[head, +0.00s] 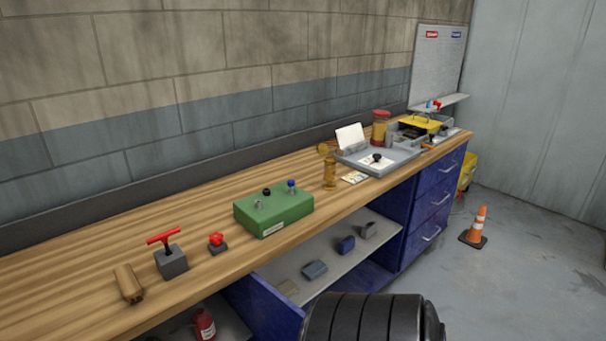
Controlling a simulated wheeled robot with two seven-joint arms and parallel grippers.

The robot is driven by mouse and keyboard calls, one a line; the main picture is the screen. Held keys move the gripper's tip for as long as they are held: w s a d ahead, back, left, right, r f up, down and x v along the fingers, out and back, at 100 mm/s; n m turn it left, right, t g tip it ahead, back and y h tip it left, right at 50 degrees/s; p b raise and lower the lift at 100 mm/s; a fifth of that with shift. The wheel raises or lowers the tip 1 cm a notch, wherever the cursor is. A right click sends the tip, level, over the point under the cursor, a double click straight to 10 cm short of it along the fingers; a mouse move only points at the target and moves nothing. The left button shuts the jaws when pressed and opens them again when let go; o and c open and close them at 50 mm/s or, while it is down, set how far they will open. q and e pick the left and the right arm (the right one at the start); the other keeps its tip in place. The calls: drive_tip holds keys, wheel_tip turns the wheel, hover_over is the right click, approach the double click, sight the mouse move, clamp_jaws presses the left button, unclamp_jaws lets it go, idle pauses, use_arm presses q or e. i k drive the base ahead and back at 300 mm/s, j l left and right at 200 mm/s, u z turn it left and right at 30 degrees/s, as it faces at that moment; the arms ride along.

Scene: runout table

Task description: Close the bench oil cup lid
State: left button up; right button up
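A small amber and brass oil cup (329,176) stands upright on the wooden bench, between the green box and the grey tray. Its round brass lid (323,148) appears swung up and tilted to the left of the cup's top, so it looks open. The cup is small here and its hinge is not clear. Neither of my grippers is in view.
On the bench (90,230) are a green box (273,212) with knobs, a red-handled grey block (171,262), a red knob (217,242) and a grey tray (390,168). A ribbed black shape fills the bottom; an orange cone (480,225) stands right.

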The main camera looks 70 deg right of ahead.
sight(323, 149)
drive_tip(key=z, duration=2.45)
drive_tip(key=l, duration=0.7)
drive_tip(key=i+l+u, duration=0.1)
drive_tip(key=l, duration=0.65)
drive_tip(key=i+l+u, duration=0.1)
drive_tip(key=i+l, duration=0.65)
drive_tip(key=l, duration=0.15)
drive_tip(key=i+l+u, duration=0.15)
drive_tip(key=i+l, duration=0.25)
drive_tip(key=l, duration=0.1)
